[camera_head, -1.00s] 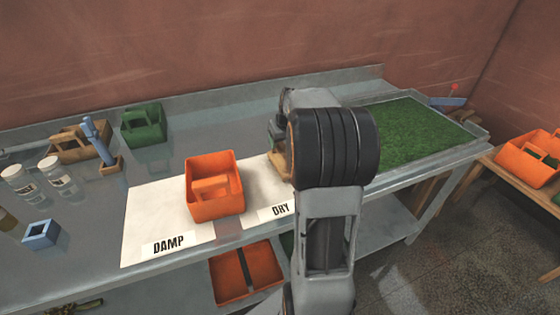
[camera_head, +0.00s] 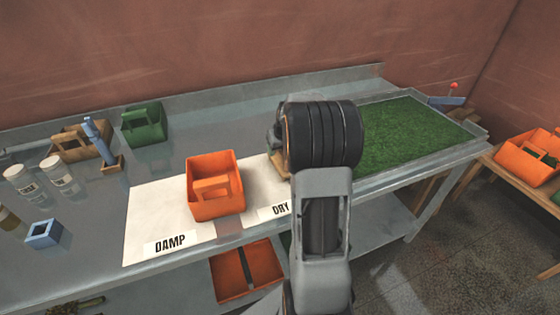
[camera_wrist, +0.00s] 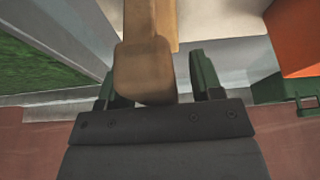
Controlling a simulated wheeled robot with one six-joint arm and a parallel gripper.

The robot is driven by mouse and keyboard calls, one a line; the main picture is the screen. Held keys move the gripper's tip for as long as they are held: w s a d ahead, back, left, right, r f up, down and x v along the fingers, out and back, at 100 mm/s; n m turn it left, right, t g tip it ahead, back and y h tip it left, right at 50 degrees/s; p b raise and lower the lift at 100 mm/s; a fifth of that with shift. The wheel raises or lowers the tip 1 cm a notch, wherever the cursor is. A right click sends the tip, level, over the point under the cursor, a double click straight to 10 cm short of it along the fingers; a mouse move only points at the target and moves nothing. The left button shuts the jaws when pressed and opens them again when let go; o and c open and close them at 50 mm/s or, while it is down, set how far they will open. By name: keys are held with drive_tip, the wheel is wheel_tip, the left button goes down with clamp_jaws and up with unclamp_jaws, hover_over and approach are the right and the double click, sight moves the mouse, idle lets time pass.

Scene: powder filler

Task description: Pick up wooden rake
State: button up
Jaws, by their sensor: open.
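The wooden rake (camera_wrist: 145,70) shows in the wrist view as a tan wooden piece with a thick, blocky end. It runs up out of the picture and lies between the two dark green fingers of my gripper (camera_wrist: 153,72). The fingers are open, with a clear gap on the right; whether the left one touches the wood is hard to tell. In the head view only a small tan bit of wood (camera_head: 279,168) shows beside my wrist, near the DRY label. My arm hides the rest of it and most of the gripper.
An orange bin (camera_head: 215,202) stands on the white mat (camera_head: 150,215), left of my arm. A green-surfaced tray (camera_head: 410,130) lies to the right. A green caddy (camera_head: 143,125), a wooden caddy (camera_head: 70,143) and white jars (camera_head: 58,175) stand farther left. The back wall is close.

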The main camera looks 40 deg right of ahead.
drive_tip(key=shift+f, duration=0.2)
clamp_jaws()
idle(0.5)
